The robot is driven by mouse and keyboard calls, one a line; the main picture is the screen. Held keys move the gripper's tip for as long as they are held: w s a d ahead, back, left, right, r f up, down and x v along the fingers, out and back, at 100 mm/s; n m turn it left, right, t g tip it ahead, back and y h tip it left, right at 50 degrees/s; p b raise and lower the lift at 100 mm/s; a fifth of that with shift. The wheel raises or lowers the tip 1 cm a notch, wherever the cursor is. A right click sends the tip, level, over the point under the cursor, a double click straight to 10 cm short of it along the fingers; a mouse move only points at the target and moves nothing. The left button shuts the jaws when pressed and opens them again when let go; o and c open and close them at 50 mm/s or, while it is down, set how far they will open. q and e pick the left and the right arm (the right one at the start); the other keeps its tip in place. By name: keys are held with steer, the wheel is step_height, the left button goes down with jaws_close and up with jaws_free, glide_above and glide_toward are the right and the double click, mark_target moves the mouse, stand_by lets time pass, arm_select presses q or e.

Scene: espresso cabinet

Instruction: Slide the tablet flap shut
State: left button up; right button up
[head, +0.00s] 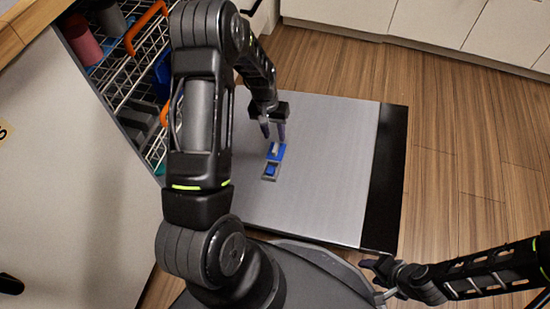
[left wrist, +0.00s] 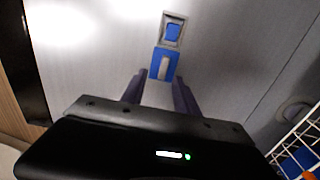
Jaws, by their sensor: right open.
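The tablet flap (head: 283,153) is a blue plate with a pale raised grip, set on the inner face of the lowered door (head: 330,140). It also shows in the left wrist view (left wrist: 155,68). The flap sits beside a grey-rimmed compartment (head: 264,178), which is uncovered and shows a blue block (head: 270,170) inside, seen also in the left wrist view (left wrist: 173,31). My left gripper (head: 273,134) points down at the flap; its fingers are apart, with the flap just beyond the fingertips (left wrist: 160,82). Contact cannot be told. My right gripper (head: 374,276) is open and empty at the lower right.
A wire rack (head: 125,75) with cups and orange-handled items stands at upper left. White cabinet fronts (head: 440,20) line the back. Wooden floor (head: 460,150) lies open to the right of the door's black edge (head: 390,160).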

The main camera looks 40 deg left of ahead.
mark_target(275, 147)
arm_select(q)
steer(key=shift+w+a, duration=0.1)
steer(key=shift+a, duration=0.4)
arm_select(e)
steer(key=shift+f, duration=0.35)
arm_select(q)
steer(key=f+b, duration=0.1)
steer(key=f, duration=0.1)
steer(key=f+b, duration=0.1)
steer(key=f, duration=0.2)
steer(key=d+f+b, duration=0.1)
steer(key=f, duration=0.2)
steer(key=shift+w, duration=0.15)
arm_select(e)
steer(key=f, duration=0.3)
steer(key=shift+w+f, duration=0.25)
steer(key=shift+w, duration=0.1)
arm_select(q)
jaws_close()
steer(key=shift+r, duration=0.1)
